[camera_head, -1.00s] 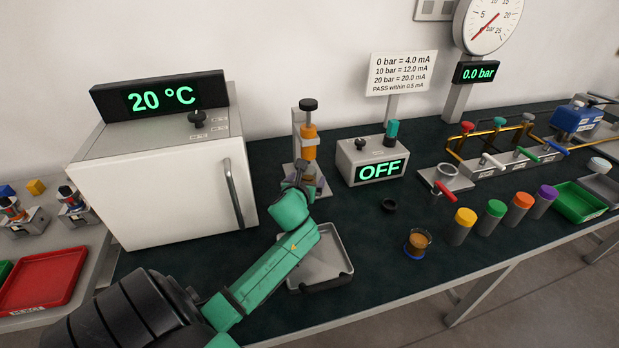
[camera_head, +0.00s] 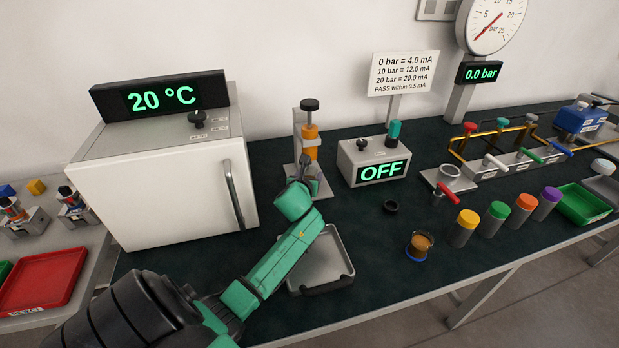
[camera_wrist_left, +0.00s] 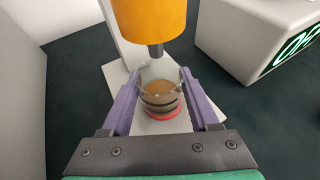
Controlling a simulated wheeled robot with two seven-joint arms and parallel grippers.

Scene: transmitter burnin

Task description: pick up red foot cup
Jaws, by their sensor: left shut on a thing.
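The red foot cup (camera_wrist_left: 160,98) is a clear glass with brown contents and a red base, seen in the left wrist view below the nozzle of an orange-bodied stand (camera_wrist_left: 150,20). My left gripper (camera_wrist_left: 157,92) has its purple fingers on both sides of the cup and is shut on it. The cup looks upright, over the stand's pale base plate; I cannot tell whether it touches the plate. In the head view my left gripper (camera_head: 306,180) is at the foot of the orange stand (camera_head: 309,142), and the cup is hidden there. My right gripper is not in view.
A white oven (camera_head: 165,190) stands to the left and a grey box reading OFF (camera_head: 375,160) to the right. A metal tray (camera_head: 338,250) lies below my left arm. A blue-footed cup (camera_head: 420,245) and several coloured-lid jars (camera_head: 463,228) stand further right.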

